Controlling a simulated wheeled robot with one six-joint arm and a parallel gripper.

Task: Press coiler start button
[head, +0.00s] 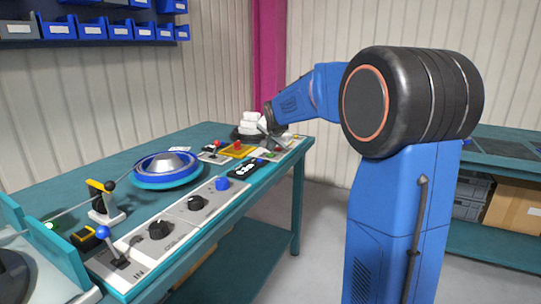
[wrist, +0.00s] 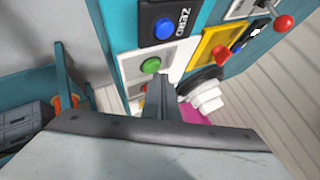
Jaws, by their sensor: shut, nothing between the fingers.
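A green button (wrist: 150,65) sits on a white panel (wrist: 134,68) in the wrist view, likely the coiler start button. A red button (wrist: 144,88) is just beside it, partly hidden by my fingers. My gripper (wrist: 163,84) is shut and empty, its tips just below the green button in the picture. I cannot tell how far above the panel they are. In the head view my gripper (head: 271,142) is over the far end of the teal bench, and the green button cannot be made out there.
A blue button on a black ZERO box (wrist: 183,22), a yellow panel (wrist: 207,48) and a red-knobbed lever (wrist: 284,22) surround the white panel. Along the bench (head: 130,178) are a blue reel turntable (head: 168,168) and knobs.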

